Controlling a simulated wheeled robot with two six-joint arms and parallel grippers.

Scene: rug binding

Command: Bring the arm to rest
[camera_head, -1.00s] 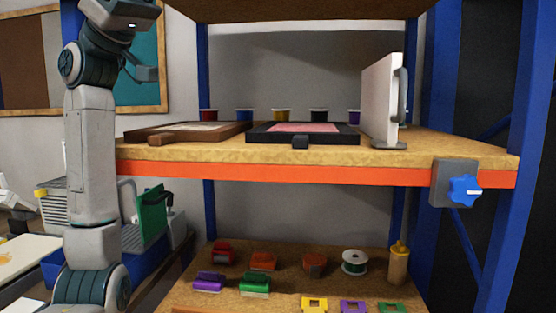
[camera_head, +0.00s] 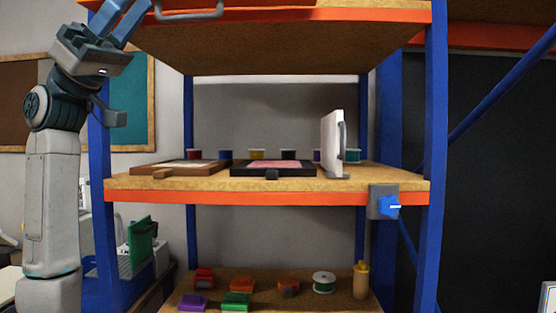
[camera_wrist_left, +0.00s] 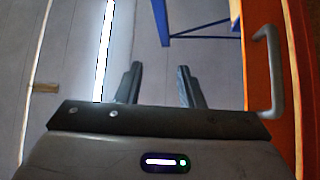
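My left arm stands raised at the left of the head view, in front of the shelf rack's left post. My left gripper (camera_head: 122,15) is at the top left, beside the upper shelf, pointing up. In the left wrist view its two dark fingers (camera_wrist_left: 160,85) are apart with nothing between them, so it is open and empty. A grey handle (camera_wrist_left: 270,70) on an orange surface shows to the right of the fingers, apart from them. My right arm and gripper are not in view.
The blue rack has orange-edged shelves. The middle shelf (camera_head: 280,196) holds two framed trays, several small pots and an upright white panel (camera_head: 332,145) with a handle. A blue knob (camera_head: 388,206) sits on its front edge. The lower shelf holds coloured clips and a spool (camera_head: 323,282).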

